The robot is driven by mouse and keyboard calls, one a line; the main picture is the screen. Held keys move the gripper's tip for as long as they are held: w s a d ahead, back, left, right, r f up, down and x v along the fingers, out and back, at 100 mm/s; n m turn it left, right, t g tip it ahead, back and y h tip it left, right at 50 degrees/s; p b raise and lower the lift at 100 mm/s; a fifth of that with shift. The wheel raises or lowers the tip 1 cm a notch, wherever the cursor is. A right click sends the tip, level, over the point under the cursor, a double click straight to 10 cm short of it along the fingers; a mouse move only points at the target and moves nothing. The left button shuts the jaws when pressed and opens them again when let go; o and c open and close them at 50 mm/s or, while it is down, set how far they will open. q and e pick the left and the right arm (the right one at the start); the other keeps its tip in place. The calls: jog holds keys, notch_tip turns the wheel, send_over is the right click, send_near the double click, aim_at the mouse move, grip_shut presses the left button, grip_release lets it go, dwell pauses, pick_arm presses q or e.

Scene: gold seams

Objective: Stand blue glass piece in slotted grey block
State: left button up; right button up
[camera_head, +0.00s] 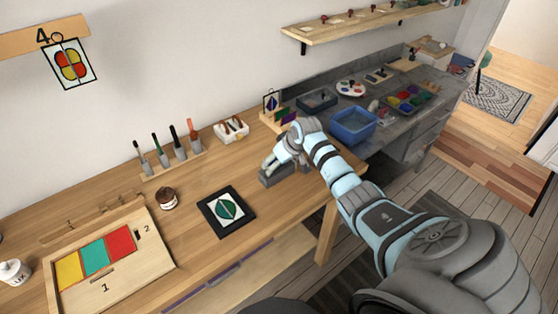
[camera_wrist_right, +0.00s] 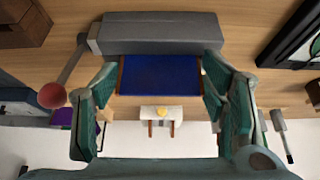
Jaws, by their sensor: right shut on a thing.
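In the right wrist view the grey block (camera_wrist_right: 158,33) lies just beyond the fingertips. The dark blue glass piece (camera_wrist_right: 160,76) is between the two green-padded fingers of my right gripper, which is shut on it by its side edges. Its far edge meets the block's outline; I cannot tell whether it is in the slot. In the head view the gripper hides the glass. My left gripper is not in view.
A dark-framed leaf panel (camera_head: 227,211) lies left of the block. A small jar (camera_head: 167,198), a tool rack (camera_head: 172,165) and a tray of coloured panes (camera_head: 107,255) are further left. A blue basin (camera_head: 352,124) is to the right. Bare bench surrounds the block's left side.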

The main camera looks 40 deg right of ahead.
jog(key=o, duration=1.2)
jog(key=shift+o, duration=0.7)
jog(key=shift+o, duration=0.7)
notch_tip(320, 180, up, 5)
jog(key=p, duration=0.5)
jog(key=shift+r+p, duration=0.1)
jog(key=shift+p, duration=0.3)
jog(key=shift+r+p, duration=0.45)
jog(key=shift+r, duration=0.45)
